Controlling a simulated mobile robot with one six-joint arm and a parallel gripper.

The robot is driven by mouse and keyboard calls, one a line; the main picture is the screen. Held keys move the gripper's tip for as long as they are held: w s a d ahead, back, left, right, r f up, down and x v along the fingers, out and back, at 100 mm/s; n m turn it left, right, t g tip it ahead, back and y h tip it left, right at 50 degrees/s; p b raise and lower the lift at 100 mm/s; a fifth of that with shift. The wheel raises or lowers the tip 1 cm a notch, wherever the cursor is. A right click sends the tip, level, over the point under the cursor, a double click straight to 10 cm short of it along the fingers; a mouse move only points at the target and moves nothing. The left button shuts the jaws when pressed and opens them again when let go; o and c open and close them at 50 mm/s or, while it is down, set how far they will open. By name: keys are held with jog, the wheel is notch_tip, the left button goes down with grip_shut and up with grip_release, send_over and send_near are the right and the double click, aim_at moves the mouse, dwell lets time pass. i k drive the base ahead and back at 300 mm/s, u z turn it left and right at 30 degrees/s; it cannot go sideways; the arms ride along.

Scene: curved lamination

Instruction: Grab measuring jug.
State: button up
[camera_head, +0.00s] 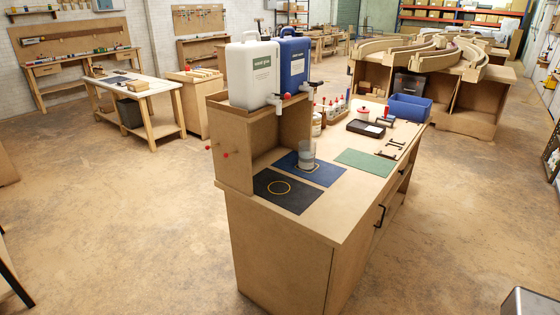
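A clear, greyish vessel that looks like the measuring jug (307,153) stands upright on a dark blue mat (326,177) on the wooden workbench (336,208). It is below and in front of the taps of two large containers. Its handle and markings are too small to make out. My gripper is not in view.
A white container (251,75) and a blue container (293,62) stand on a wooden stand (233,148). A black mat with a yellow ring (284,191), a green mat (364,161), bottles (336,108) and a blue bin (409,107) share the bench. Floor around it is open.

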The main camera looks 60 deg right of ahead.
aim_at(307, 149)
jog(key=u, duration=0.65)
jog(key=k, duration=1.5)
jog(key=z, duration=0.8)
jog(key=i, duration=1.5)
jog(key=u, duration=0.55)
